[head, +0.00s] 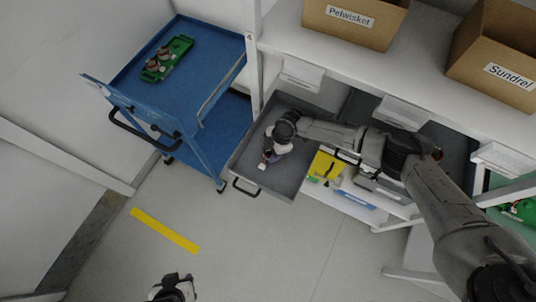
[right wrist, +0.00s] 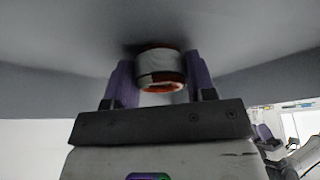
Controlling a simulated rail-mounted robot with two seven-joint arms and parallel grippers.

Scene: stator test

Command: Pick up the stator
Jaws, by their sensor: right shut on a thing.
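The stator (right wrist: 161,70), a short white cylinder with copper-orange edges, sits between the purple fingers of my right gripper (right wrist: 160,82) in the right wrist view. The fingers are shut on its two sides. In the head view my right gripper (head: 267,158) is down inside the open grey drawer (head: 297,178), and the stator there is mostly hidden by the hand. In the wrist view the stator is close against a grey surface; I cannot tell whether it touches it. My left gripper (head: 173,290) is at the bottom edge of the head view, away from the drawer, its fingers unclear.
A blue cart (head: 205,60) stands left of the drawer, with a green tray (head: 180,46) holding copper-coloured parts. Cardboard boxes (head: 352,20) stand on the white shelf above. A yellow item (head: 325,163) lies right of the drawer. The floor in front is clear around a yellow strip (head: 164,230).

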